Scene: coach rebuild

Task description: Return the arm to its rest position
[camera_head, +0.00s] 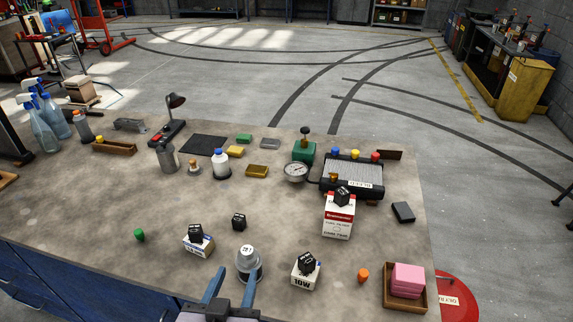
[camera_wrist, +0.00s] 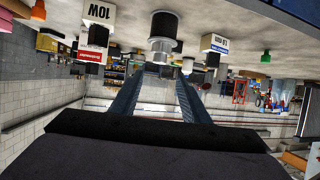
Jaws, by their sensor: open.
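My gripper (camera_head: 232,283) is at the table's front edge, low in the head view, with its two blue fingers apart and nothing between them. It also shows in the wrist view (camera_wrist: 158,74), where the scene appears upside down. A grey and white canister (camera_head: 248,265) stands on the table just beyond the fingers; in the wrist view the canister (camera_wrist: 164,35) lies ahead, between the finger lines. I cannot tell whether a finger touches it. The rest of my arm is mostly out of view.
Small black blocks sit on a blue-white box (camera_head: 198,246), a 10W box (camera_head: 304,280) and a red-white box (camera_head: 338,222); another black block (camera_head: 239,221) lies on the table (camera_head: 120,200). Bottles and tools stand farther back.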

